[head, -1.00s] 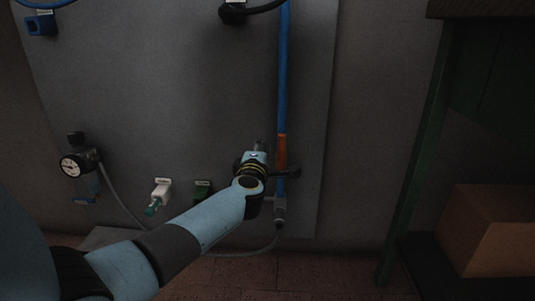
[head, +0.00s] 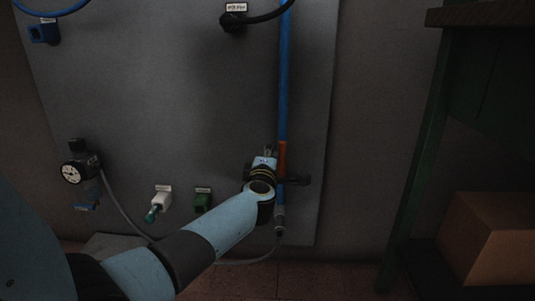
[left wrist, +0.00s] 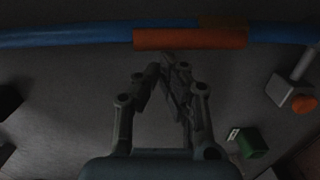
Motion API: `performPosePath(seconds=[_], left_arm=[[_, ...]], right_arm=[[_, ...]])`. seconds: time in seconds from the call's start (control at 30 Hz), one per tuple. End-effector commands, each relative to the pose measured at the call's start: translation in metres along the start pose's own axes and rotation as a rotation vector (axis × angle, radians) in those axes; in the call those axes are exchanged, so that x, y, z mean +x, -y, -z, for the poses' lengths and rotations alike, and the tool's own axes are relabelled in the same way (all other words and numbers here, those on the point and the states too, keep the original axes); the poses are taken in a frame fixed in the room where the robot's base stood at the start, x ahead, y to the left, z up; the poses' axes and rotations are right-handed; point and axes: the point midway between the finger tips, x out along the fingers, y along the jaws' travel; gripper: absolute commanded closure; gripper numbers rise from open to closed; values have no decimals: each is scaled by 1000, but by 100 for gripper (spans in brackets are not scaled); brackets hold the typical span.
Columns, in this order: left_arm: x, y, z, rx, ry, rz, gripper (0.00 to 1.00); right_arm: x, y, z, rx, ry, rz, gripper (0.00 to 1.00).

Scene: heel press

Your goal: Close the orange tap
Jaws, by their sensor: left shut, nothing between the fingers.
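The orange tap's lever (head: 282,158) lies along the vertical blue pipe (head: 284,80) on the grey panel, its length in line with the pipe. In the left wrist view the orange lever (left wrist: 190,39) runs across the top, along the blue pipe (left wrist: 65,38). My left gripper (head: 267,151) is just left of the lever in the head view. In the left wrist view my left gripper's fingertips (left wrist: 168,62) are together and empty, close to the lever's edge; I cannot tell if they touch it. My right gripper is not in view.
A pressure gauge (head: 72,173), a white fitting (head: 162,200) and a green fitting (head: 202,201) sit on the panel to the left. A black fitting (head: 233,21) is above. A green-legged bench (head: 418,170) and a cardboard box (head: 490,240) stand at right.

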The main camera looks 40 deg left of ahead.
Motion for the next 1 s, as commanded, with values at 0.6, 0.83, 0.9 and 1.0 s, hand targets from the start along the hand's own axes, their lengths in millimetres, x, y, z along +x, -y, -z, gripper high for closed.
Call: performPosePath(seconds=[0.6, 0.83, 0.9, 1.0], left_arm=[[0, -8, -10, 128, 0, 5, 100], [2, -15, -22, 281, 1, 12, 100], [2, -16, -27, 350, 0, 15, 100], [2, -16, -35, 445, 1, 20, 100]], right_arm=[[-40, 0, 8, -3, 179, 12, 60], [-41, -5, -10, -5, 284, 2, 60], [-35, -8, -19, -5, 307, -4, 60], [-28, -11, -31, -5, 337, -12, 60]])
